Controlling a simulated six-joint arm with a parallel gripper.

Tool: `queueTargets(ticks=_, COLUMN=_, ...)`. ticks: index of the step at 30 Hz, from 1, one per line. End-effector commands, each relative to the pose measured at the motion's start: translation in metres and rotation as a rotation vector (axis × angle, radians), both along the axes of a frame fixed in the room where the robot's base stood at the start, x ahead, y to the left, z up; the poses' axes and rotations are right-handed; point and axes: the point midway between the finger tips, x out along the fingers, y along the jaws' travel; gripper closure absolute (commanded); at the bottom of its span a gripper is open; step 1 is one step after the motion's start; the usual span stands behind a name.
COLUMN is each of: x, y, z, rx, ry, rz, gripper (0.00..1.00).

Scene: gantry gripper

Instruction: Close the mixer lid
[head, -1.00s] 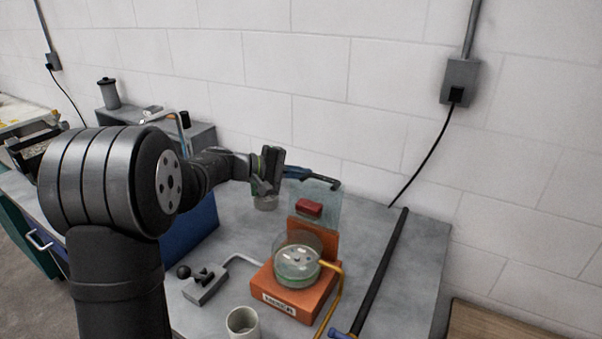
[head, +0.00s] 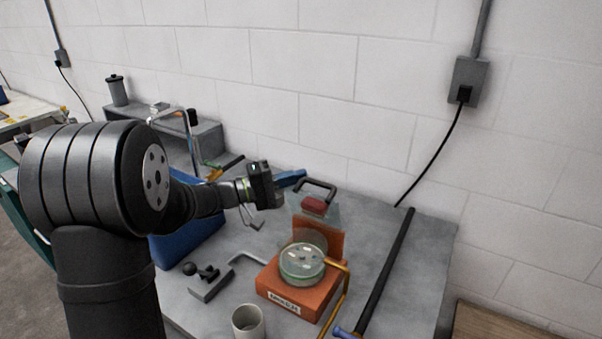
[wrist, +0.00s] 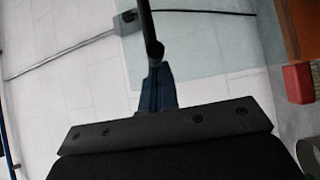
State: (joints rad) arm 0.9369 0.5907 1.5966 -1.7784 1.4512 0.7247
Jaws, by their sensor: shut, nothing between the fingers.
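The mixer (head: 300,289) is an orange base with a label and an upright orange back part, on the grey bench. A round clear bowl (head: 302,264) sits on it. Its lid (head: 333,212), a clear pane with a red block, stands open and roughly upright at the back.
A white cup (head: 248,322) stands at the front. A grey block with a black knob (head: 210,282) and bent rod is left of the mixer. A long black bar (head: 385,270) lies to its right. A blue bin (head: 185,245) is at left. The block wall is close behind.

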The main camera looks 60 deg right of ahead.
Motion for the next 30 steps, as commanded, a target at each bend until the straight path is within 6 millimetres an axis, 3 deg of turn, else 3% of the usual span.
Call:
queueTargets(ticks=14, x=0.0, y=0.053, z=-0.012, rx=-0.015, ry=0.001, rz=0.001, gripper=1.0)
queueTargets(ticks=30, x=0.0, y=0.097, z=-0.051, rx=-0.014, ry=0.001, rz=0.0, gripper=1.0)
